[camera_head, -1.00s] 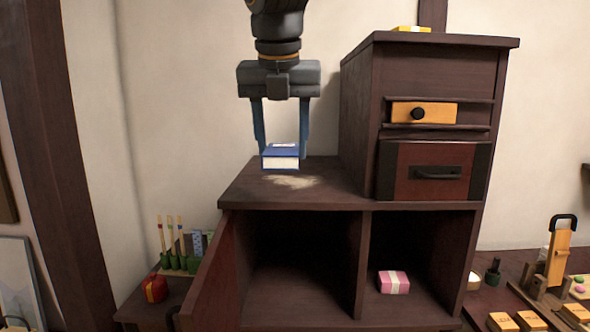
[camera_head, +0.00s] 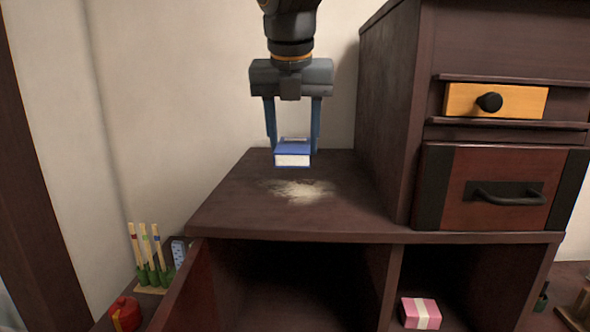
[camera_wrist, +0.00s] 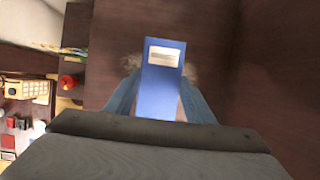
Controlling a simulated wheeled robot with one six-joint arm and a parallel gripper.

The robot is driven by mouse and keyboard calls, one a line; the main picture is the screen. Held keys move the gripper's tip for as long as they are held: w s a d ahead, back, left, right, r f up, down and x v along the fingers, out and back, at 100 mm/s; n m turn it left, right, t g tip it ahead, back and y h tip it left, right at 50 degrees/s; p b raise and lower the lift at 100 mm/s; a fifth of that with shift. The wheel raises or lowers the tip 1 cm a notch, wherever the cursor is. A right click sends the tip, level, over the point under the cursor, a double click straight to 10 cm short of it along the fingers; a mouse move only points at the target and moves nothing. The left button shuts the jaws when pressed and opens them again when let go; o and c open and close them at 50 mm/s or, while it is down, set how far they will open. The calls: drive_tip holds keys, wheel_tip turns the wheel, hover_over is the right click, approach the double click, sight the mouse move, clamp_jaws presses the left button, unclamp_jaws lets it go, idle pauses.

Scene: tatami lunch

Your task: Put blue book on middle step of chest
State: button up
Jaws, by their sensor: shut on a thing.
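The blue book (camera_head: 293,153) has a blue cover and white page edges. My gripper (camera_head: 293,140) points down and is shut on the book, with a finger on each side of it. The book hangs over the middle step of the chest (camera_head: 230,210), above a pale dusty patch (camera_head: 300,190); it appears to be a little above the surface. In the wrist view the book (camera_wrist: 158,95) lies between the fingers, with a white label on its cover.
The chest's taller part, with an orange drawer (camera_head: 520,102) and a red drawer (camera_head: 490,200), rises on the right. Below, a pink box (camera_head: 420,313) sits in an open compartment. A red object (camera_head: 125,314) and a brush stand (camera_head: 152,288) are at lower left.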

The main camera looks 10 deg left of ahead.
drive_tip(key=shift+f+p, duration=0.35)
drive_tip(key=shift+f, duration=2.9)
drive_tip(key=shift+f, duration=0.1)
drive_tip(key=o, duration=1.1)
drive_tip(key=b+v, duration=0.1)
drive_tip(key=v, duration=1.1)
drive_tip(key=shift+d, duration=0.1)
